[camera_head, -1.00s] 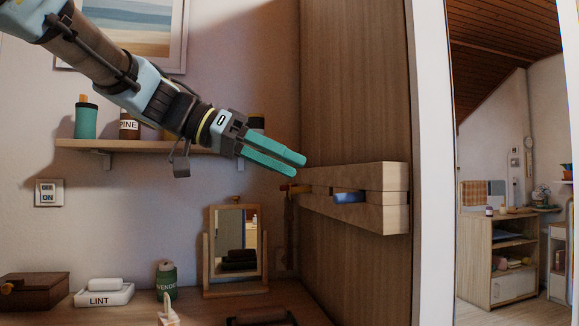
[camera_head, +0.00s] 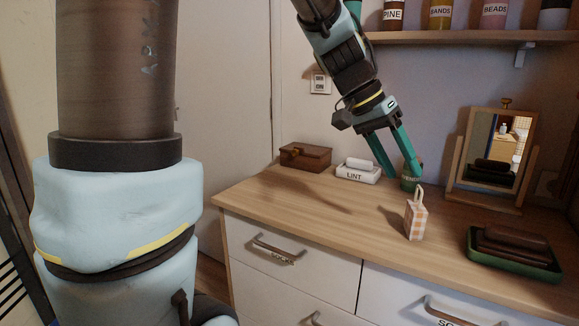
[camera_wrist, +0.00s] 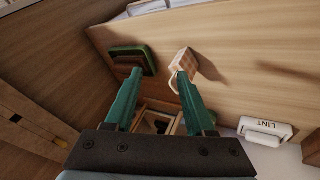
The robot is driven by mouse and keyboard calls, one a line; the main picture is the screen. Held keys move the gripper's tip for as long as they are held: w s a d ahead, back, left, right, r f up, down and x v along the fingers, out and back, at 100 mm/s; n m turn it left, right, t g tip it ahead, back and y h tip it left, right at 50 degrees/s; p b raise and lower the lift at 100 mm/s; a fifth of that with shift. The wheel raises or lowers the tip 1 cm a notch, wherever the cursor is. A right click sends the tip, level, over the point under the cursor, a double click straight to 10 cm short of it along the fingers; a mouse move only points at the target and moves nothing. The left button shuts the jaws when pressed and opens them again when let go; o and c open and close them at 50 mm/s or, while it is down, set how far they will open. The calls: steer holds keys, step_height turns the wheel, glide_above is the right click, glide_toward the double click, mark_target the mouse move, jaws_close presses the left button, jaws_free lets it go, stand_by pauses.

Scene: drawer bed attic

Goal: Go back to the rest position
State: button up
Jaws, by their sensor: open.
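My gripper (camera_head: 402,172) is open and empty, with two teal fingers pointing down above the dresser top. In the head view its fingertips overlap the green labelled bottle (camera_head: 412,174), part of which is hidden behind them; I cannot tell that they touch. In the wrist view my gripper (camera_wrist: 158,75) has its fingers spread, with nothing between the tips. My arm reaches down from the top of the head view.
The dresser top (camera_head: 310,200) holds a brown box (camera_head: 305,157), a white LINT holder (camera_head: 357,173), a checked tag-like item (camera_head: 416,220), a tilting mirror (camera_head: 493,150) and a green tray (camera_head: 500,262) with a dark item. A shelf with jars (camera_head: 450,38) hangs above. The front left of the top is clear.

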steer(key=a+f+n+t+y+p, duration=0.1)
steer(key=a+f+n+y, duration=0.2)
steer(key=a, duration=1.2)
steer(key=w+a+f+n+t+y+p, duration=0.1)
steer(key=a+f+n, duration=0.5)
steer(key=a, duration=0.8)
step_height(320, 180, down, 3)
steer(key=shift+a+n+t+y+p, duration=0.45)
steer(key=shift+y+p, duration=0.35)
steer(key=shift+y, duration=0.2)
steer(key=shift+d, duration=0.15)
